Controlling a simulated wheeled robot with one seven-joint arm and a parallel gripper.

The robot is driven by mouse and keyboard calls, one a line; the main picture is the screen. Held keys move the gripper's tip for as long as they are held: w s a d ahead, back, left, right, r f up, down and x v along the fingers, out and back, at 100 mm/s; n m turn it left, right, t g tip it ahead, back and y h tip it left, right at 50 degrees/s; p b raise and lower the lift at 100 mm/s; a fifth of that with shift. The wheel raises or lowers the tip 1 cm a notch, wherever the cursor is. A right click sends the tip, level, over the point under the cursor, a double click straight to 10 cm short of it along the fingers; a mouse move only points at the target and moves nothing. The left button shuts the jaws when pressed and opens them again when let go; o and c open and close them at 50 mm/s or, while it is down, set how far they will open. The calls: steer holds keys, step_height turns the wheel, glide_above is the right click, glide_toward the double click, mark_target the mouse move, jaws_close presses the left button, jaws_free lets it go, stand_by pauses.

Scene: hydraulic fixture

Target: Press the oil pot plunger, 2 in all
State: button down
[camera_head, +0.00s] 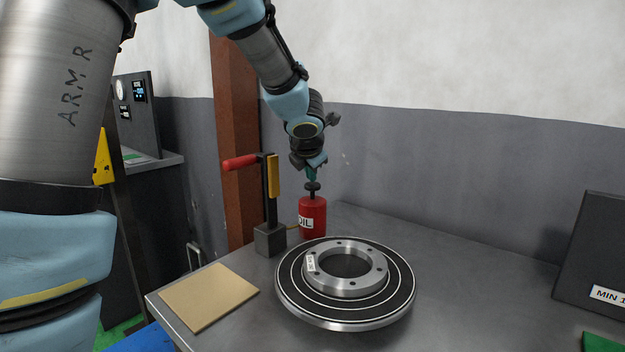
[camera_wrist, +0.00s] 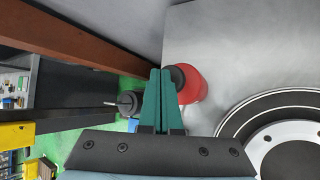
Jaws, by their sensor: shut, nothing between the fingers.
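The red oil pot (camera_head: 312,219) with a white "OIL" label stands on the metal table behind the round fixture. Its black plunger knob (camera_head: 312,187) sticks up from the top. My gripper (camera_head: 313,175) is directly above the knob, pointing down, with its green fingers together and nothing between them. The fingertips look very close to the knob; I cannot tell whether they touch it. In the wrist view, my gripper's closed green fingers (camera_wrist: 160,75) partly cover the pot (camera_wrist: 194,86), and the black knob (camera_wrist: 177,76) shows just right of the tips.
A pump stand with a red-handled lever (camera_head: 240,162) stands left of the pot. A round plate with a metal ring (camera_head: 347,309) lies in front. A tan pad (camera_head: 209,296) lies at the front left. A dark panel (camera_head: 592,250) stands at right. The table's right middle is clear.

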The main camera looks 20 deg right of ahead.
mark_target(311, 185)
steer(key=shift+r+p, duration=0.35)
steer(key=shift+r, duration=0.2)
step_height(311, 185, up, 5)
steer(key=p, duration=0.5)
stand_by(0.7)
